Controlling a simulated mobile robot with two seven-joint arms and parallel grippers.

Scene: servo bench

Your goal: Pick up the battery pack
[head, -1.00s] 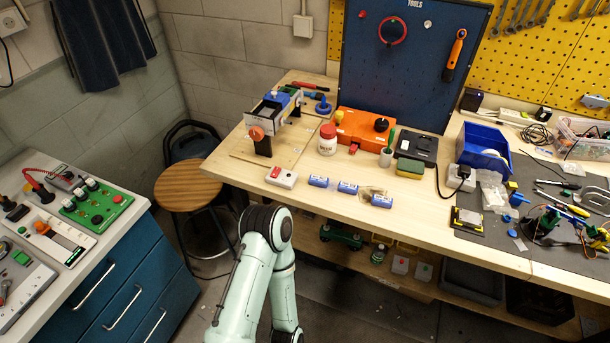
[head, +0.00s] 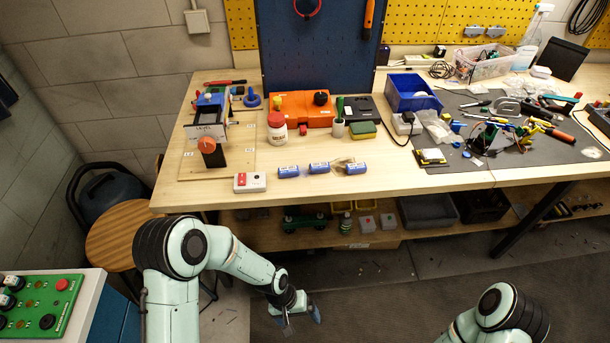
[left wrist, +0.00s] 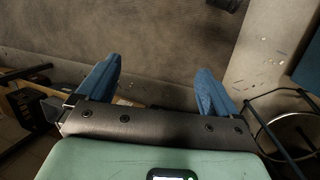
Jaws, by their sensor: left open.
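Three blue cylinders with pale labels lie in a row near the front edge of the bench: a left one (head: 288,172), a middle one (head: 319,168) and a right one (head: 356,168) with a brownish wrap behind it. They look like battery cells; I cannot tell for sure which thing is the battery pack. My left gripper (head: 301,319) is low in front of the bench, below the cylinders and well apart from them. In the left wrist view its blue fingers (left wrist: 158,68) are spread with only floor between them. My right gripper is out of the picture.
Behind stand a white jar (head: 277,129), an orange case (head: 299,109) and a green sponge (head: 362,130). A lower shelf (head: 285,238) holds small items. The bench front right of the cylinders is clear.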

